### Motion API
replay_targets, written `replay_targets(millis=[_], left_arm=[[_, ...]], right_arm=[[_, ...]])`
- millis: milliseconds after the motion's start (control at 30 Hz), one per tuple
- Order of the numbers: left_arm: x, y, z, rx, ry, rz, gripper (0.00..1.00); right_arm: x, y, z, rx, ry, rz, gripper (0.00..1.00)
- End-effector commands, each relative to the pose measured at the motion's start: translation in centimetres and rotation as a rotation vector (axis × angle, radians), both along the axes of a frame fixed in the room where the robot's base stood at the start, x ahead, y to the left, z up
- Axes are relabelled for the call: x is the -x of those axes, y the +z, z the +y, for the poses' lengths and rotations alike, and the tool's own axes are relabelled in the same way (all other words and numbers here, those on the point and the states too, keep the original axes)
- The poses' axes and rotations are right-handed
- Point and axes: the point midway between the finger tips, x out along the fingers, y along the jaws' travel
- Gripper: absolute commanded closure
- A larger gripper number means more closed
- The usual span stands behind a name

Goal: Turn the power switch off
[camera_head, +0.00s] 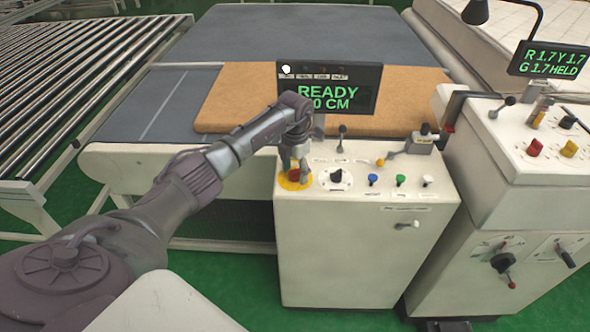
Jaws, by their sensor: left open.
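My left gripper (295,168) is open and points down over the left end of the near white control cabinet (355,262). Its fingers are just above or around a red button (294,176) on a yellow disc; I cannot tell if they touch it. To the right, a black rotary knob (336,176) stands on a round white dial plate. A small lever (406,225) is on the cabinet's front face. The labels are too small to read, so I cannot tell which one is the power switch. My right gripper is out of view.
A display (332,90) reading "READY" stands behind the gripper. Blue, green and white buttons (400,180) and upright levers (341,138) are on the same top. A second cabinet (460,212) with knobs stands right. A tan mattress (228,100) lies on the table behind; a roller conveyor (75,80) is left.

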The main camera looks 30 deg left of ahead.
Motion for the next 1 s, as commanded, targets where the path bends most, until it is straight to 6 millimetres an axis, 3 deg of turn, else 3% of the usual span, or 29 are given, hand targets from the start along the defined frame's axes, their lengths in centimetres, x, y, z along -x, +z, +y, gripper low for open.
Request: replay_targets(millis=[67, 433, 767, 1000], left_arm=[[0.0, 0.0, -0.01, 0.0, 0.0, 0.0, 0.36], [0.01, 0.04, 0.0, 0.0, 0.0, 0.0, 0.95], [0.01, 0.04, 0.08, -0.002, 0.049, 0.001, 0.96], [0.02, 0.04, 0.12, -0.002, 0.2, 0.001, 0.96]], right_arm=[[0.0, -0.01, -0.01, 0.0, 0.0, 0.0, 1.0], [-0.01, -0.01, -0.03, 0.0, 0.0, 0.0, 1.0], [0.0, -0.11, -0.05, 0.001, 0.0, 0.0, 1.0], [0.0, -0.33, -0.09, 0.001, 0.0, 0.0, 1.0]])
